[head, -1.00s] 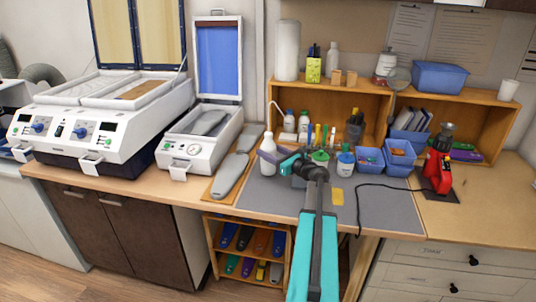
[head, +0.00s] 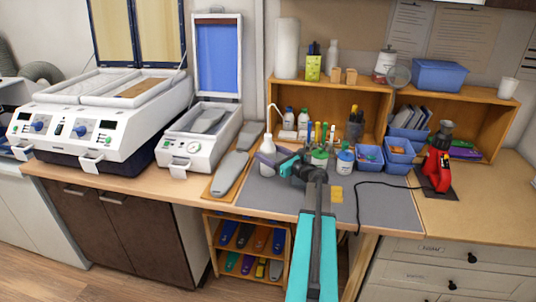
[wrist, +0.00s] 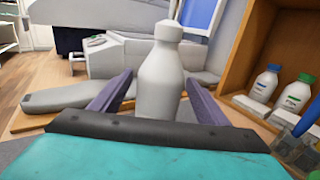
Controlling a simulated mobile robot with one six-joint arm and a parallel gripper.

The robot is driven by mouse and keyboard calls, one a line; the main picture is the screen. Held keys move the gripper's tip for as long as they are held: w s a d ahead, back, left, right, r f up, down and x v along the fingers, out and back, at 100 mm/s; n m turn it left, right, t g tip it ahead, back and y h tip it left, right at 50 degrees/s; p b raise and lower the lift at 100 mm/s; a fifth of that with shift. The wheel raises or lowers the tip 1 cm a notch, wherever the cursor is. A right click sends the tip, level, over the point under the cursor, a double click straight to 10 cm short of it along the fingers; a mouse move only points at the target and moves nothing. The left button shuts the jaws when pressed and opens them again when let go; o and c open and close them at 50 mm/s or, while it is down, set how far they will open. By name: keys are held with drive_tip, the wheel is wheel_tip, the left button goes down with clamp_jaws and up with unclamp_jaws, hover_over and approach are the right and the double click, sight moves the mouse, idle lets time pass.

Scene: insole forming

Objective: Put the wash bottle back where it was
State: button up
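The wash bottle (head: 267,144) is white with a thin bent spout. It stands upright at the left edge of the grey mat (head: 375,207). In the wrist view the bottle (wrist: 161,80) is between the two purple fingers of my gripper (wrist: 160,88), with narrow gaps seeming to show beside it. In the head view my gripper (head: 268,158) reaches in from the right, low on the bottle. My fingers look open around it; contact is hard to judge.
Grey insole shapes (head: 231,174) lie on a board left of the bottle. Small capped bottles (head: 289,119) stand behind, in the wooden shelf. A white jar (head: 345,160) and blue bins (head: 398,158) are to the right. The mat's front is mostly clear, with a yellow block (head: 336,194) and a black cable.

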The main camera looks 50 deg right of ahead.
drive_tip(key=shift+r, duration=0.15)
drive_tip(key=s+b, duration=0.3)
drive_tip(key=s, duration=0.9)
drive_tip(key=shift+r, duration=0.1)
idle(0.7)
